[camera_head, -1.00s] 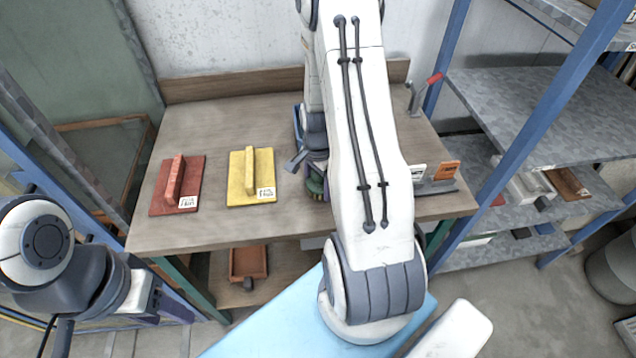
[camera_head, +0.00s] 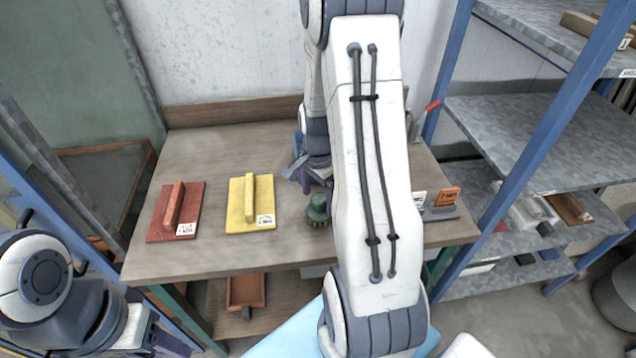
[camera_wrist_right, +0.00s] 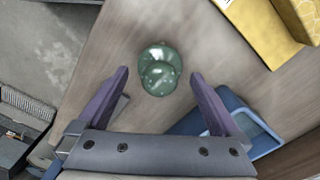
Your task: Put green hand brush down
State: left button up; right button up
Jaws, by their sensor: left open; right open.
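The green hand brush (camera_head: 318,210) stands on the wooden workbench, right of the yellow float, with its bristles down. My right arm hides part of the bench beside it. In the right wrist view the brush (camera_wrist_right: 158,70) lies beyond and between the two spread purple fingertips, apart from both. My right gripper (camera_wrist_right: 157,80) is open and empty. In the head view it shows just behind the brush, partly hidden by my arm. My left gripper (camera_head: 165,345) is at the lower left, away from the bench; its fingertips are barely visible.
A red float (camera_head: 176,211) and a yellow float (camera_head: 250,204) lie on the workbench (camera_head: 215,255). A blue tray (camera_wrist_right: 262,128) is close to my right gripper. Metal shelves (camera_head: 545,120) stand at right.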

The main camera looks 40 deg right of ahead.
notch_tip(320, 180, up, 6)
jog(key=shift+a, duration=0.15)
jog(key=s+a+r+n, duration=0.25)
jog(key=a+n, duration=0.35)
jog(key=a, duration=0.4)
jog(key=s+a+r+n, duration=0.1)
jog(key=a+r+n, duration=0.2)
jog(key=a+n, duration=0.55)
jog(key=s+a+r+n+y, duration=0.1)
jog(key=s+a+n, duration=0.9)
jog(key=s+a, duration=0.1)
jog(key=shift+s+a+r+n, duration=0.3)
jog(key=shift+s+a+n, duration=0.05)
jog(key=shift+s, duration=0.55)
